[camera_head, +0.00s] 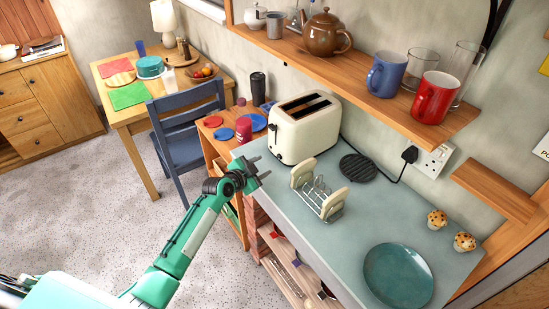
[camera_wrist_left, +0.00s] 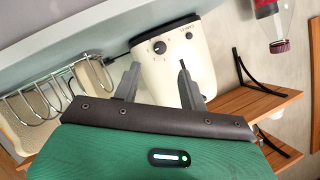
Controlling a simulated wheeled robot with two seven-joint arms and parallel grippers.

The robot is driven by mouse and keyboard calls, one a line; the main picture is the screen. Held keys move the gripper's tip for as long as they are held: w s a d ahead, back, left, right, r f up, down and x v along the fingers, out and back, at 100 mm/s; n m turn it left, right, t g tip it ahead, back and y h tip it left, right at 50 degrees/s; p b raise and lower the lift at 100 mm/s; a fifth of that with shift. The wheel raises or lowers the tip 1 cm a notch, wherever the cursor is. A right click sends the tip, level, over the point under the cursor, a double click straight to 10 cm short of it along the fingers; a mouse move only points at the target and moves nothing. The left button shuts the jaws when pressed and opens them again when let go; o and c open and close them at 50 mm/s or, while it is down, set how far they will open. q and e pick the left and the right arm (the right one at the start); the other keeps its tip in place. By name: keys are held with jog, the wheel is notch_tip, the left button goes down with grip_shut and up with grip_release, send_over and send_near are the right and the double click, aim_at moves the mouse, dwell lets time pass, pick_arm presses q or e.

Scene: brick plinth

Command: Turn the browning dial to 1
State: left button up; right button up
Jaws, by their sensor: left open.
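The cream toaster (camera_head: 305,128) stands on the grey-green counter, its two slots on top. The dial's markings are too small to read. My left gripper (camera_head: 261,169) is in front of the toaster's near end, apart from it. In the left wrist view the open, empty fingers (camera_wrist_left: 158,66) point at the toaster's face, just short of the dial in the picture. My right gripper is not in view.
A black trivet (camera_head: 359,168), teal plate (camera_head: 398,276) and two muffins (camera_head: 437,219) are on the counter. A wooden shelf (camera_head: 370,85) with mugs and a teapot hangs above.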

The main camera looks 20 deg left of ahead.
aim_at(278, 157)
pick_arm(q)
jog(key=x, duration=0.8)
jog(key=shift+w+p, duration=0.2)
jog(key=shift+p, duration=0.2)
grip_shut()
